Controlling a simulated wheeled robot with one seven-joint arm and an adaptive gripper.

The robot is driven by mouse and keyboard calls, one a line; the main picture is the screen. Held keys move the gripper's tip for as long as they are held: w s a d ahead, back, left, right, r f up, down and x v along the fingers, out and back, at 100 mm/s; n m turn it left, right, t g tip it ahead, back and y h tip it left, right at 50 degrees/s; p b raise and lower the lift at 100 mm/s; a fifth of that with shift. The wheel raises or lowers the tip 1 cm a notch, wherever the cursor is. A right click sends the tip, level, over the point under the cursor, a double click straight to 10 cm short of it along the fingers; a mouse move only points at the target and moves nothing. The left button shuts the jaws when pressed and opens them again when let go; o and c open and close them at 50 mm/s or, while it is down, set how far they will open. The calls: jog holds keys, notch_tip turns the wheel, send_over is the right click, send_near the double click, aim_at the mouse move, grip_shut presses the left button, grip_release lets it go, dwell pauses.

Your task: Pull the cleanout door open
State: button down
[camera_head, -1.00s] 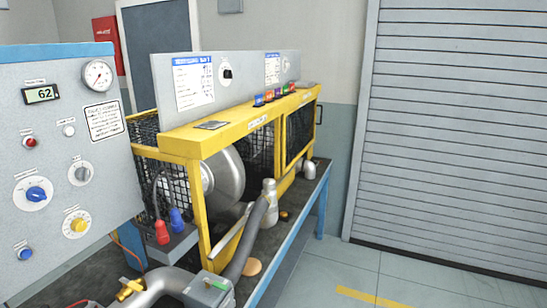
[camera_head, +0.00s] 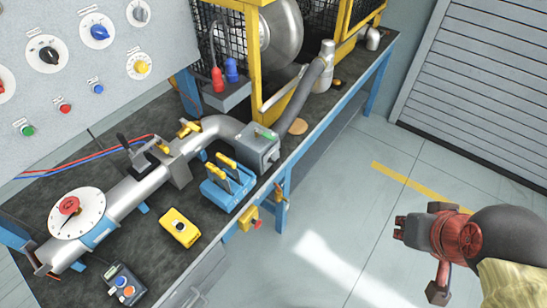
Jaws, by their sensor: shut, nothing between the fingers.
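A grey box with a green tab on top (camera_head: 260,150) sits in the pipe line on the bench, between the metal pipe and the grey hose. It looks like the cleanout housing, but I cannot make out a door edge or label, nor tell whether a door stands open. My gripper (camera_head: 398,228) is at the lower right, over the floor and beyond the bench's front edge. It points left, its fingers are shut and empty, and it is well apart from the grey box.
A blue block with yellow levers (camera_head: 228,183) stands close in front of the box. A yellow box (camera_head: 180,228), a dial (camera_head: 77,213) and a small control box (camera_head: 122,285) lie farther left. A yellow fitting (camera_head: 249,219) sticks out at the bench front. The floor (camera_head: 345,215) between bench and gripper is clear.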

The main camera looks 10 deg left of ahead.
jog(key=c, duration=2.5)
grip_release()
